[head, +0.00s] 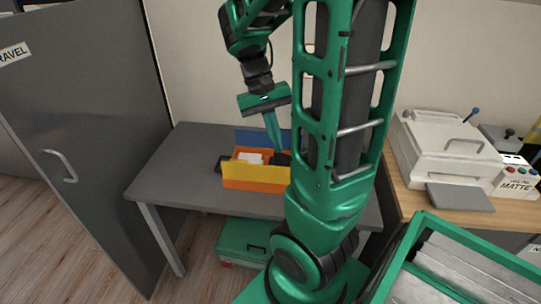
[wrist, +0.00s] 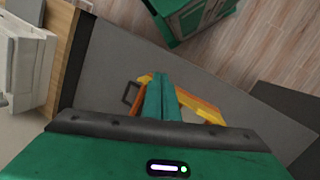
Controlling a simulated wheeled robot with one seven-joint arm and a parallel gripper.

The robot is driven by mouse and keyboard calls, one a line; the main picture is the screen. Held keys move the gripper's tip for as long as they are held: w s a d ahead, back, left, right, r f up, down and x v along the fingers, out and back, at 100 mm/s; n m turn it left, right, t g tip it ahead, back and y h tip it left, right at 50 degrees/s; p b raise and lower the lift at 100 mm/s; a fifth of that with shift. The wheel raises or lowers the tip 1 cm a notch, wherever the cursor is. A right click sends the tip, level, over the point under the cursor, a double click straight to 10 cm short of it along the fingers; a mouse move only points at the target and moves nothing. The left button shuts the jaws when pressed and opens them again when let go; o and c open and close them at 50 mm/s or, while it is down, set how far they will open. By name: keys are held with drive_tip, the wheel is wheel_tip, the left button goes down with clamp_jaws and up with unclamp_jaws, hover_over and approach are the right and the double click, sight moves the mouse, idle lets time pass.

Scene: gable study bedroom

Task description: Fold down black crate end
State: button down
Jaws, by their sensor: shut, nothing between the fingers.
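My gripper (head: 279,147) points down, shut and empty. My arm hides the area right of the crate.
White items (head: 250,157) lie inside the crate. The grey table top (head: 180,165) is clear on the left. A grey cabinet (head: 85,130) stands at left, a wooden counter with a white machine (head: 447,140) at right. A green box (head: 243,242) sits under the table.

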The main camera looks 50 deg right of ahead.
drive_tip(key=s+a+t, duration=0.2)
drive_tip(key=s+a, duration=0.1)
drive_tip(key=s, duration=0.1)
drive_tip(key=m+t+y, duration=0.2)
drive_tip(key=m+t, duration=0.1)
drive_tip(key=t, duration=0.1)
hover_over(271, 161)
drive_tip(key=s+d, duration=0.2)
drive_tip(key=s, duration=0.2)
drive_tip(key=s+x, duration=0.1)
drive_tip(key=x, duration=1.6)
drive_tip(key=shift+w+f, duration=0.25)
drive_tip(key=shift+w, duration=0.25)
drive_tip(key=shift+s+d, duration=0.1)
drive_tip(key=shift+d, duration=0.1)
